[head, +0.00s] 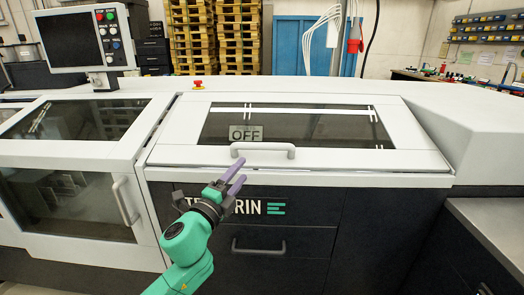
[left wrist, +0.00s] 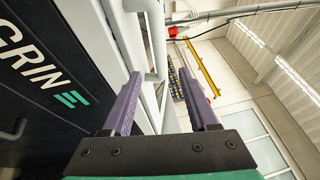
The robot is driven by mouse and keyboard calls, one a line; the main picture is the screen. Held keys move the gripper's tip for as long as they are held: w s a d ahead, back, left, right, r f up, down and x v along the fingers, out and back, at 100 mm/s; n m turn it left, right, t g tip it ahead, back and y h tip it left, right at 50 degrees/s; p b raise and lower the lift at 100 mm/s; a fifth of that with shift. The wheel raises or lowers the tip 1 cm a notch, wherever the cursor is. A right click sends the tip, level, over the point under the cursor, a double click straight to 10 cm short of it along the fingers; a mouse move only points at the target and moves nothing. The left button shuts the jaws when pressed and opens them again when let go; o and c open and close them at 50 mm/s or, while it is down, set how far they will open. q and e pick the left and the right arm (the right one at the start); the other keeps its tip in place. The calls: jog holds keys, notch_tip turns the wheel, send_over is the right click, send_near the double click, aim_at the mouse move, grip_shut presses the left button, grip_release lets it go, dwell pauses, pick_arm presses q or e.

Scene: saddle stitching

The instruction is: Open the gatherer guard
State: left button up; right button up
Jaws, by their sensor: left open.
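The gatherer guard (head: 350,158) is a white-framed cover with a dark window in the middle of the head view, and it lies shut on the machine. A light grey bar handle (head: 265,146) sits on its front edge. My left gripper (head: 242,169) is open and empty just below and in front of the handle's left end. In the left wrist view, the handle (left wrist: 157,38) shows beyond the gap between the purple fingers (left wrist: 160,76); I see no contact. The right gripper is not in view.
Another white guard (head: 60,155) with a side handle (head: 125,201) is at the left. A dark drawer front with a handle (head: 258,247) is below. A control screen (head: 75,40) and red emergency button (head: 198,85) stand behind.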

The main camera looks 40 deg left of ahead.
aim_at(261, 149)
pick_arm(q)
jog(key=p+x, duration=0.2)
jog(key=x, duration=1.2)
jog(key=shift+f, duration=0.15)
grip_shut()
dwell(0.6)
